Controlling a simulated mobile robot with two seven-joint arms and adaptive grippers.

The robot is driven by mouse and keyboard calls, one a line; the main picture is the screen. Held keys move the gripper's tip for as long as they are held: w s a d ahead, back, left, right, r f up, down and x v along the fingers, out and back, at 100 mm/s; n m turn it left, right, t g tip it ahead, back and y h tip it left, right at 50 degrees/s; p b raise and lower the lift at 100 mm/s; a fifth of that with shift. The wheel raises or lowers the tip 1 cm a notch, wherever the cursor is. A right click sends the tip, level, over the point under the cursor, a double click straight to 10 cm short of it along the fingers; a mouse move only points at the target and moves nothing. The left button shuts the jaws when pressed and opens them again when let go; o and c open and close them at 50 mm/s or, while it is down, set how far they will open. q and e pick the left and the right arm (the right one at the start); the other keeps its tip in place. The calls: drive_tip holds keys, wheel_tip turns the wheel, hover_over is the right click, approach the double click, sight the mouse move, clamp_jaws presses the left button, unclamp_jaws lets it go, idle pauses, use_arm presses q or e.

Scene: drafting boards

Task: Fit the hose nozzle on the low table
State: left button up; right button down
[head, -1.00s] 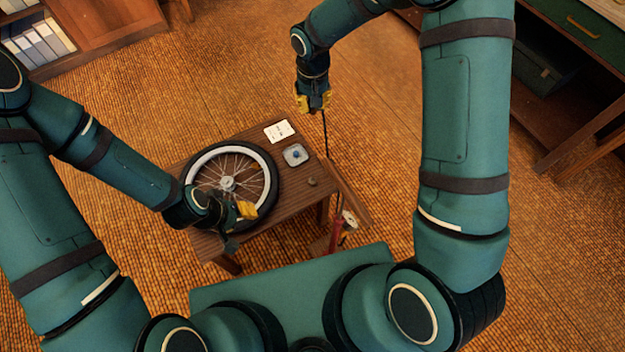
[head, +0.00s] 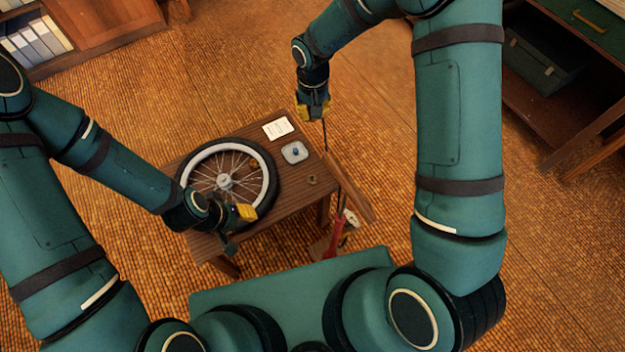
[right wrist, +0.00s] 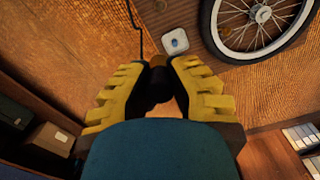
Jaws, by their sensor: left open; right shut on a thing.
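The wheel (head: 269,178), with a black tyre and pale rim, lies flat on the low brown table (head: 290,204); it also shows in the right wrist view (right wrist: 213,43). My right gripper (head: 314,113) is shut high beyond the table's back edge. In the right wrist view a dark piece, seemingly the hose nozzle (right wrist: 158,84), sits between its yellow fingers (right wrist: 160,72). A thin black hose (head: 325,136) hangs from this gripper towards the red pump (head: 337,238) beside the table. My left gripper (head: 239,229) is open over the wheel's near side. The wheel's valve cannot be made out.
A white card (head: 278,128), a pale dish (head: 294,152) with a blue piece and a small brown round thing (head: 312,181) lie right of the wheel. A bookcase (head: 100,38) stands far left, a dark workbench (head: 575,42) at right. Open floor lies behind the table.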

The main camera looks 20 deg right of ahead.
drive_tip(key=shift+f+b, duration=0.85)
drive_tip(key=shift+f, duration=0.55)
drive_tip(key=b, duration=0.1)
approach(313, 176)
drive_tip(key=shift+a+f, duration=0.1)
drive_tip(key=shift+f, duration=2.7)
drive_tip(key=shift+f, duration=1.3)
drive_tip(key=c, duration=1)
unclamp_jaws()
wheel_tip(313, 176, up, 12)
drive_tip(key=shift+r, duration=0.1)
drive_tip(key=shift+s, duration=0.1)
